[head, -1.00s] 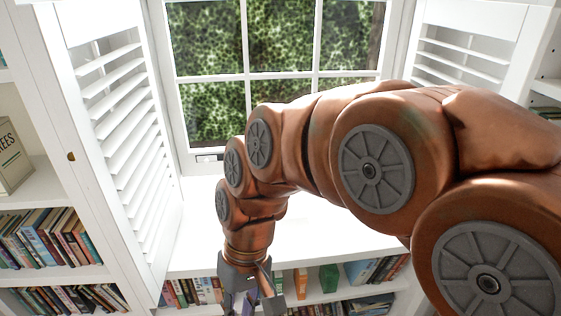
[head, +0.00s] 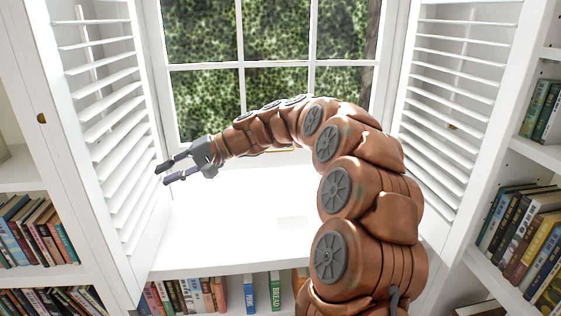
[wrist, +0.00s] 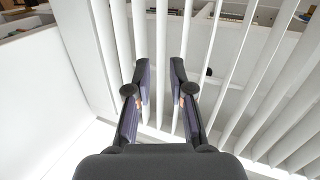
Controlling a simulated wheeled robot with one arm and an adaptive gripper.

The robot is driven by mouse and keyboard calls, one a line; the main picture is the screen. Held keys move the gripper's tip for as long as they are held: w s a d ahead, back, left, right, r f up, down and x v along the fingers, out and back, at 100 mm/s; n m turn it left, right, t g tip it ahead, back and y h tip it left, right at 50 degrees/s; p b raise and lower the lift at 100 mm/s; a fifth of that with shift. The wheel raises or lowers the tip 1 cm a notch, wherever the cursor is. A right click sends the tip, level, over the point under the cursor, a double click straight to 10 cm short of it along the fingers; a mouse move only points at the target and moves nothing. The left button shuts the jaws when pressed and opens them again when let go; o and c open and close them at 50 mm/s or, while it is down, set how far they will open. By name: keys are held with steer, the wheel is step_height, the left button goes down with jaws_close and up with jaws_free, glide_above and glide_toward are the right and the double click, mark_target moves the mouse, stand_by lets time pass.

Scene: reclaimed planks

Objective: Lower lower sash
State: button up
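The white-framed window (head: 239,40) stands at the back between two louvered shutters, with green foliage behind its panes. Its lower part is partly covered by my arm, so I cannot tell exactly where the lower sash's bottom rail sits. My gripper (head: 162,176) is left of the window's lower area, above the white sill, pointing at the left shutter. In the wrist view my gripper (wrist: 160,75) has its two fingers apart with nothing between them. White shutter slats lie beyond the fingertips; I cannot tell whether they touch.
The left shutter (head: 105,120) and right shutter (head: 450,110) stand folded inward on either side. The white sill (head: 240,235) is clear. Bookshelves with books (head: 530,235) flank the window, and more books (head: 185,297) sit below the sill.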

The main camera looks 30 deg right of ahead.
steer(key=w+d+f+m+t+b, duration=0.2)
steer(key=w+d+f+t+b, duration=0.15)
steer(key=w+d, duration=0.55)
steer(key=m+t+h+b, duration=0.6)
steer(key=t+b, duration=0.3)
steer(key=t, duration=0.1)
glide_toward(280, 151)
steer(key=w, duration=0.3)
steer(key=shift+g, duration=0.25)
steer(key=shift+r+x, duration=0.2)
steer(key=shift+x, duration=1.65)
steer(key=shift+r+x, duration=0.2)
steer(key=shift+x, duration=1.6)
steer(key=shift+s+a, duration=0.1)
steer(key=shift+a, duration=0.1)
jaws_close()
